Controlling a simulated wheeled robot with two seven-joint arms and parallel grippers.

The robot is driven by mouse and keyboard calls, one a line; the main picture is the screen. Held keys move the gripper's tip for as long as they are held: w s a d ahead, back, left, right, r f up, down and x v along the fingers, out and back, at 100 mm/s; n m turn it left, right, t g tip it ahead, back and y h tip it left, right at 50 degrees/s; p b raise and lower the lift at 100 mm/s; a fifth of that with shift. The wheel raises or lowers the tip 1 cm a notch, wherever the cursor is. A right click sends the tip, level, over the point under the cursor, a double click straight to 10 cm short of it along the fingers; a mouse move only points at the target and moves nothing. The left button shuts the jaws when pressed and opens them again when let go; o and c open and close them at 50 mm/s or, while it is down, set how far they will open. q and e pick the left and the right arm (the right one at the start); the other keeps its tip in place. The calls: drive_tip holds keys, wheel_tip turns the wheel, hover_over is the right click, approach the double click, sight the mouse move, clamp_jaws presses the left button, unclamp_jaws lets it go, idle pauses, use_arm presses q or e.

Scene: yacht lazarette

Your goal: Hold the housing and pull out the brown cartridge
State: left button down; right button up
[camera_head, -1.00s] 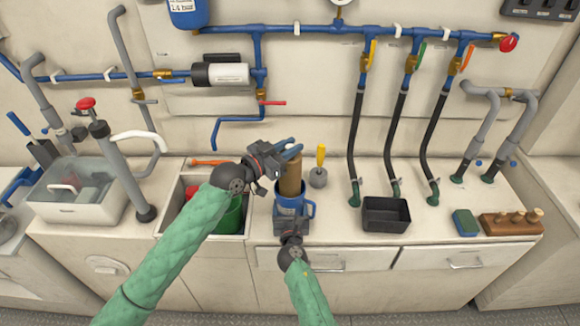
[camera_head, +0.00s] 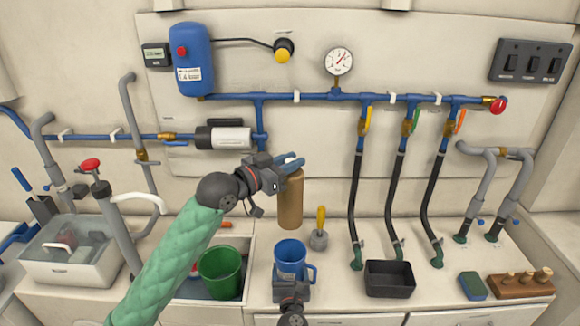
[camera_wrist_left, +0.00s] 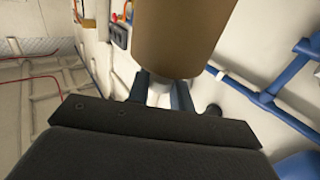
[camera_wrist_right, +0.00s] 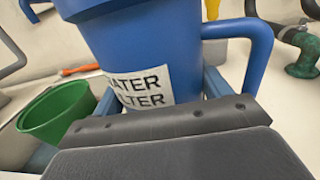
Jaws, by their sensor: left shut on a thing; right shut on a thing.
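The brown cartridge (camera_head: 291,204) hangs upright in the air, above and apart from the blue housing (camera_head: 290,258). My left gripper (camera_head: 290,166) is shut on the cartridge's top end; the cartridge also fills the top of the left wrist view (camera_wrist_left: 180,35). The housing stands upright on the counter, with a handle on its right side and a white "WATER FILTER" label in the right wrist view (camera_wrist_right: 145,45). My right gripper (camera_head: 290,288) is shut around the housing's lower part. The housing's inside is hard to make out.
A sink left of the housing holds a green bucket (camera_head: 220,272). A yellow-handled tool (camera_head: 319,232) stands just right of the cartridge. A black tray (camera_head: 389,279), a sponge (camera_head: 472,286) and a wooden block (camera_head: 520,284) lie farther right. Pipes and hoses line the wall behind.

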drive_tip(key=o, duration=1.2)
drive_tip(key=shift+o, duration=0.2)
